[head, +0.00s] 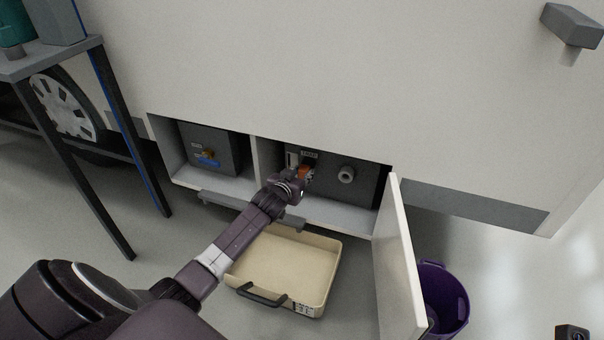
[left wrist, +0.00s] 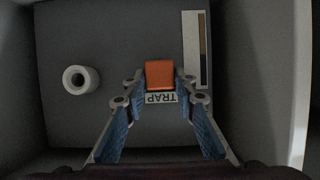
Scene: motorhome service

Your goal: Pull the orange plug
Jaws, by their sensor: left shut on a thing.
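The orange plug (left wrist: 160,74) sits on the dark grey tank face inside the open locker, next to a label reading TRAP (left wrist: 161,98). In the left wrist view my left gripper (left wrist: 159,80) has its fingertips on both sides of the plug and is shut on it. In the head view the left gripper (head: 302,180) reaches into the right compartment and partly covers the orange plug (head: 305,171). I cannot tell whether the plug is still fully seated.
A grey pipe stub (head: 346,175) is right of the plug. The open locker door (head: 398,262) stands at the right. A beige tray (head: 318,300) lies on the floor below, with a purple bucket (head: 458,300) beyond the door. A table (head: 62,60) stands at the left.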

